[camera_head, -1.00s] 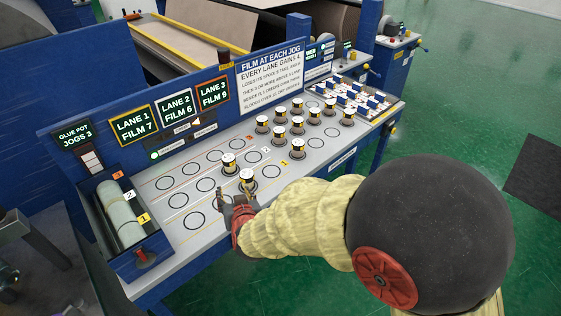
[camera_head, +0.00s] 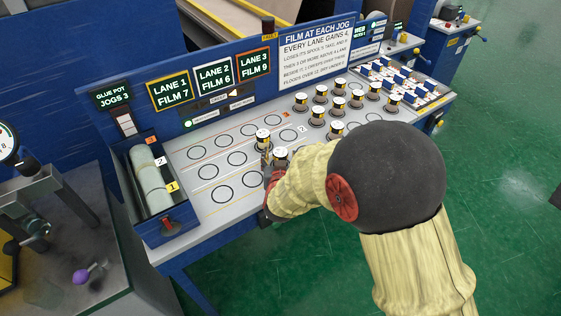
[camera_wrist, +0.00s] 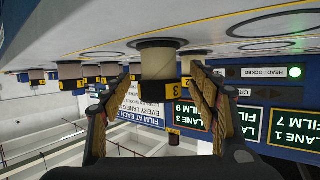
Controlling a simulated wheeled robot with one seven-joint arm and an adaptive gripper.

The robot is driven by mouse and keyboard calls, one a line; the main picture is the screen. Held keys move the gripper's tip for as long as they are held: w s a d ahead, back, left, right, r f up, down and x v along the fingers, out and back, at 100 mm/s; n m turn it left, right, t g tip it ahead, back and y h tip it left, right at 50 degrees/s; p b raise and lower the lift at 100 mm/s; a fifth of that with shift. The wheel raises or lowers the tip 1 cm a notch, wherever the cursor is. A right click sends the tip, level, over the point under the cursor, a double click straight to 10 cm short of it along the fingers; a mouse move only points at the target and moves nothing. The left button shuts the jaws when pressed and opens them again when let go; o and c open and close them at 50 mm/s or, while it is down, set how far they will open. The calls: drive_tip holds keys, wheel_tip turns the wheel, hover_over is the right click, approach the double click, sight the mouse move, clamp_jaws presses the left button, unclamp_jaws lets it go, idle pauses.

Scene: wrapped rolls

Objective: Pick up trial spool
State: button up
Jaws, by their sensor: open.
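Two spools stand apart from the main group on the console's lane deck: a rear spool (camera_head: 263,137) and a front spool (camera_head: 280,157). Both have pale tops and dark and yellow bands. In the wrist view, which is upside down, my gripper (camera_wrist: 160,90) is open with one finger on each side of a spool (camera_wrist: 158,62) with a yellow label. I cannot tell whether the fingers touch it. Which spool is the trial spool is not legible.
Several more spools (camera_head: 319,95) stand in rows to the right, beside a rack of small blue and white pieces (camera_head: 405,80). Empty ringed spots (camera_head: 222,194) fill the left deck. A glue roller (camera_head: 150,175) sits at far left; a sign panel (camera_head: 317,45) rises behind.

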drive_tip(key=shift+w+f, duration=0.1)
drive_tip(key=shift+w, duration=0.2)
drive_tip(key=shift+c, duration=1.2)
drive_tip(key=c, duration=1.1)
drive_tip(key=shift+c, duration=0.5)
